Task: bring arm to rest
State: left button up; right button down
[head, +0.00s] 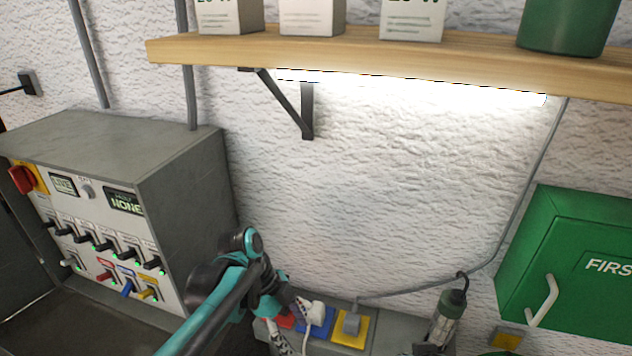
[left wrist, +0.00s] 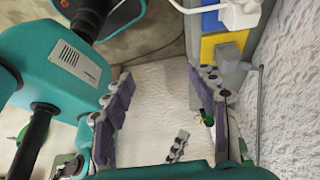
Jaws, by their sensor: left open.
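My left arm (head: 215,310) comes in from the lower left in the head view, its teal and black links passing in front of the grey control cabinet's right side. My left gripper (head: 288,300) is partly hidden behind the arm there, close to the coloured sockets. In the left wrist view the left gripper (left wrist: 160,85) shows two purple-padded fingers spread wide apart with nothing between them. I do not see my right gripper in the head view.
A grey control cabinet (head: 185,185) with switches stands at the left. A socket strip (head: 385,335) with a white plug (head: 317,312) runs below. A wooden shelf (head: 400,55) with boxes and a lit lamp is above. A green first-aid box (head: 570,220) hangs at the right.

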pick_arm(q)
jog(key=s+a+f+n+t+y+b, duration=0.2)
jog(key=s+a+f+n+t+b, duration=0.1)
jog(key=n, duration=0.7)
jog(key=s+a+f+n+t+y+b, duration=0.2)
jog(key=s+a+f+n+t+b, duration=0.2)
jog(key=a+f+n+b, duration=0.3)
jog(key=a+n+t, duration=0.1)
jog(key=a+n, duration=0.2)
jog(key=n, duration=0.1)
jog(key=shift+s+n+t+b, duration=0.2)
jog(key=shift+n+t+b, duration=0.1)
pick_arm(e)
notch_tip(320, 180, down, 10)
jog(key=shift+s+f, duration=0.25)
jog(key=shift+s, duration=0.1)
pick_arm(q)
jog(key=shift+a+f, duration=0.1)
